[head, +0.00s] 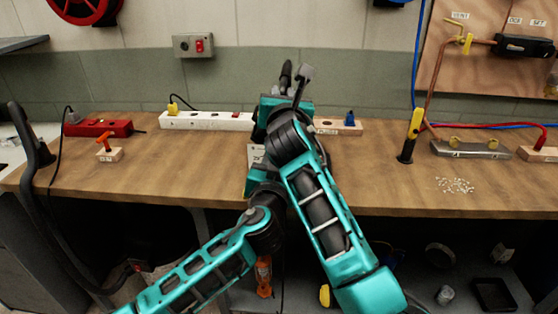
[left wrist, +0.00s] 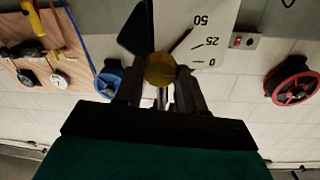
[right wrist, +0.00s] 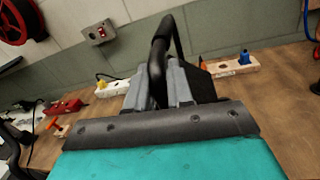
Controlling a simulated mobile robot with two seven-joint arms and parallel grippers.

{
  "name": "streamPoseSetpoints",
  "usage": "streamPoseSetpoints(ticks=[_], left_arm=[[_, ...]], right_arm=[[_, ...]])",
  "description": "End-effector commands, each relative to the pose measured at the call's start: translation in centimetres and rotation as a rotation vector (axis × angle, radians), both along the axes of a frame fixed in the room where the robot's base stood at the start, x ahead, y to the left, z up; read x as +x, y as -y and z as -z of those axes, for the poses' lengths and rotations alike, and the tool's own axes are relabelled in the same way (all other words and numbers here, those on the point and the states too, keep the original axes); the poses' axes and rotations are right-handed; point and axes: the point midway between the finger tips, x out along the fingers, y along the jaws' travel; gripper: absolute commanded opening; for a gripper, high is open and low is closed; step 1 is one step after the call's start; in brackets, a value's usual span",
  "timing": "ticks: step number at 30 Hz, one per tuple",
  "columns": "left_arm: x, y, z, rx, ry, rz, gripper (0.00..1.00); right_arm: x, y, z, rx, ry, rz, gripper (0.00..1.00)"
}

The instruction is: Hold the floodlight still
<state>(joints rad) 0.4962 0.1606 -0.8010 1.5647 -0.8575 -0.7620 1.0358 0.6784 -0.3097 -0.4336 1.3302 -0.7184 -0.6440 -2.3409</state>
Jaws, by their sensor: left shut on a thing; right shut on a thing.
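My right gripper (right wrist: 172,82) is shut on a black curved handle (right wrist: 159,50) in the right wrist view. The handle's upper end (head: 286,74) rises above my right wrist in the head view. It may belong to the floodlight; no lamp face shows. My left gripper (left wrist: 160,90) is shut on a round brass knob (left wrist: 160,69) in the left wrist view. Behind the knob is a white dial plate (left wrist: 203,35) marked 0, 25 and 50, with a black pointed piece beside it. In the head view my right arm mostly hides my left gripper.
The wooden bench (head: 395,180) carries a red power strip (head: 97,128), a white strip (head: 207,121) and an orange-handled block (head: 107,150) at left.

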Motion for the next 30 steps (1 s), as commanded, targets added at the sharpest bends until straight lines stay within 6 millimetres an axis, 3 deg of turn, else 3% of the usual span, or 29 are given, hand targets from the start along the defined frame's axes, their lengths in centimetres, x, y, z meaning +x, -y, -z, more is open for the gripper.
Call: streamPoseSetpoints(ticks=[11,30], left_arm=[[-0.02,0.03,-0.01,0.16,0.004,-0.001,0.09],[-0.01,0.11,-0.06,0.756,0.016,-0.001,0.09]], right_arm=[[0.01,0.03,0.15,0.001,-0.003,0.001,0.0],[0.01,0.04,0.15,0.001,-0.003,0.001,0.0]])
